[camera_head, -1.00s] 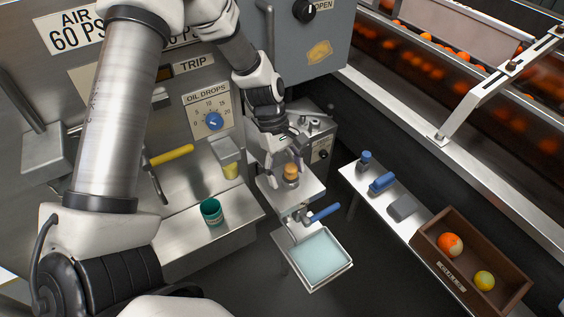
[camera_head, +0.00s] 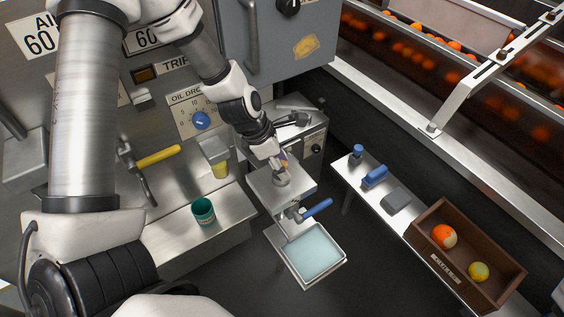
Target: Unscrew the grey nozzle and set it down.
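A small grey fitting (camera_head: 283,181), likely the nozzle, stands on the square metal stand (camera_head: 296,190) in the middle of the picture. My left gripper (camera_head: 280,168) is right above it, its fingers reaching down at its top. My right gripper is not in view.
A blue-handled valve (camera_head: 317,208) sticks out under the stand, above a tray of pale liquid (camera_head: 316,250). A green cup (camera_head: 203,211) and yellow-handled tool (camera_head: 158,157) are at left. The right shelf (camera_head: 350,176) carries blue items, a grey block and a brown fruit crate (camera_head: 437,266).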

